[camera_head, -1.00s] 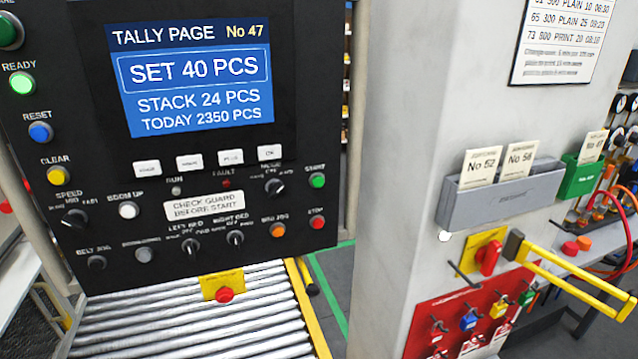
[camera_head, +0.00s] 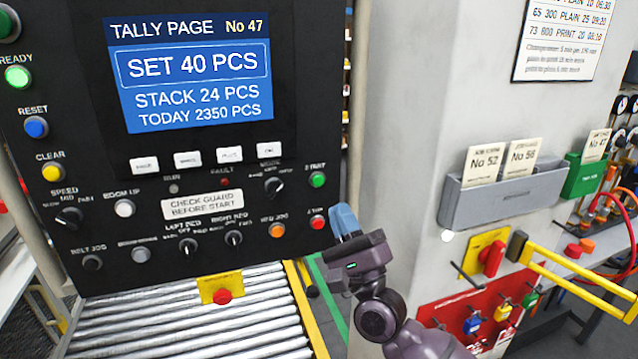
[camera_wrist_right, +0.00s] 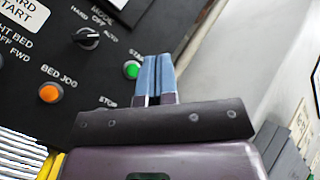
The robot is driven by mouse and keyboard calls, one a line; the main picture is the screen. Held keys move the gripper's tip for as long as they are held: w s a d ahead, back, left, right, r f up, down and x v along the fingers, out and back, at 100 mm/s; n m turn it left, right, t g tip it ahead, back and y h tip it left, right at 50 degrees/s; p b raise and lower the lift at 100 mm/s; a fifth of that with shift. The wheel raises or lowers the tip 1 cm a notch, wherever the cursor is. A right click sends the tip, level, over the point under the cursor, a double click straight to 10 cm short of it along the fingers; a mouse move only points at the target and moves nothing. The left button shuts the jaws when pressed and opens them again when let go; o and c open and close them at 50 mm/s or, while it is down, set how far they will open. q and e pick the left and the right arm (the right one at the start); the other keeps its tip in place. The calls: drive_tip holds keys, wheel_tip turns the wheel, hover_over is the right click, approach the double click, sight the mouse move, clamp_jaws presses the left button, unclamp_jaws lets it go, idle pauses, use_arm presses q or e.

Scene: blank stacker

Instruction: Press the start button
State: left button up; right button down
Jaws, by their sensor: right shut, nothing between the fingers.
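The green start button (camera_head: 317,179) is at the right edge of the black control panel (camera_head: 110,255), above the red stop button (camera_head: 318,222). My right gripper (camera_head: 343,220) is to the right of and below the start button, beside the panel's edge, with its blue fingers together and empty. In the right wrist view the start button (camera_wrist_right: 132,69) shows just left of the blue fingertips (camera_wrist_right: 158,62). I cannot tell whether they touch the panel. The red stop button is hidden behind the gripper there. My left gripper is not in view.
The orange bed jog button (camera_head: 277,230) and the mode knob (camera_head: 273,187) are close by. A yellow box with a red button (camera_head: 222,296) hangs below the panel. A grey pillar (camera_head: 400,130) with a card holder (camera_head: 500,196) stands at the right. Rollers (camera_head: 180,325) lie below.

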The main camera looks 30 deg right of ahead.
sight(318, 180)
idle(0.3)
drive_tip(key=w, duration=0.3)
drive_tip(key=w+d+b, duration=0.1)
drive_tip(key=w, duration=0.1)
drive_tip(key=w+d, duration=0.1)
drive_tip(key=w, duration=0.2)
drive_tip(key=shift+w+b, duration=0.3)
idle(0.8)
idle(0.8)
drive_tip(key=shift+w, duration=0.15)
idle(0.4)
drive_tip(key=shift+w+d, duration=0.1)
drive_tip(key=shift+w, duration=0.15)
